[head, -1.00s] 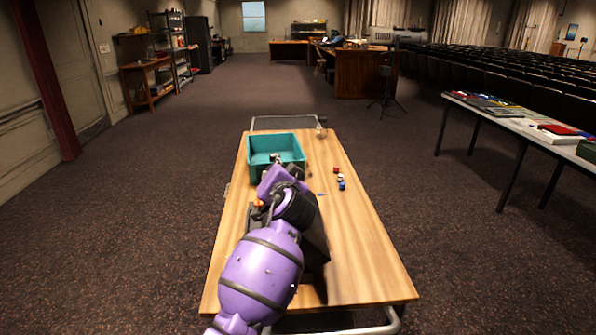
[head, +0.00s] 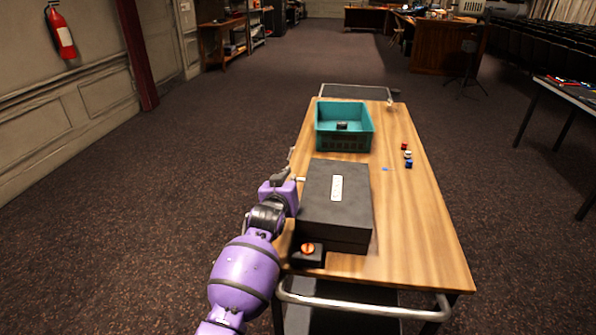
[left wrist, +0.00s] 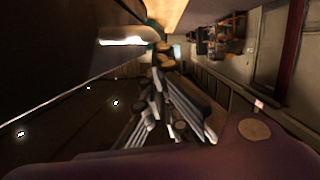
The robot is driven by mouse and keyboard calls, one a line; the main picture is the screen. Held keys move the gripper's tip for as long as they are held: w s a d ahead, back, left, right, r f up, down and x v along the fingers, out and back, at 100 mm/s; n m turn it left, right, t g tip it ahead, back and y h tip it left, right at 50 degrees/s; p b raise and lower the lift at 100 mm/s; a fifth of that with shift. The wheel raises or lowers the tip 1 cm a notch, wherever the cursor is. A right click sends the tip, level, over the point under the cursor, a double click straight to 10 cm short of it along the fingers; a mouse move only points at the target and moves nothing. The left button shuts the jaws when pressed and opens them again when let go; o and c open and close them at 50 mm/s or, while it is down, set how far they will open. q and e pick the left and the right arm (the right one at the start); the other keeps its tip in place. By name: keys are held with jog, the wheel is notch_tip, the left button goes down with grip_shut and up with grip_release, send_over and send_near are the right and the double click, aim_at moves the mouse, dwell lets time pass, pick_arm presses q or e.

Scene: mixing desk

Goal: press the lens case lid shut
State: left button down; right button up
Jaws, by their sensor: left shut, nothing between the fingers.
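The lens case (head: 320,211) is a dark box on the wooden cart top, with a pale label on its lid. Its lid lies flat and looks down on the box, though I cannot tell whether it is latched. My left gripper (head: 292,167) is at the case's left side, by the cart's left edge, shut and empty. My right gripper is not in view.
A teal crate (head: 364,140) with a small dark item (head: 342,126) inside stands behind the case. A small black box with an orange knob (head: 308,249) sits at the case's front left. Small red, white and blue pieces (head: 407,154) lie right.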

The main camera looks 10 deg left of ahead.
pick_arm(q)
jog(key=f, duration=0.3)
jog(key=shift+s+a+f, duration=0.1)
jog(key=shift+s+a, duration=0.2)
jog(key=shift+a, duration=0.05)
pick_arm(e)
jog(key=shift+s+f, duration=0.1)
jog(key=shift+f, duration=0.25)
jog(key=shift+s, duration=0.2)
pick_arm(q)
jog(key=r+v, duration=0.2)
jog(key=v, duration=1)
jog(key=shift+w, duration=0.2)
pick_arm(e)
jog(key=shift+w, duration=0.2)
pick_arm(q)
jog(key=shift+d, duration=0.15)
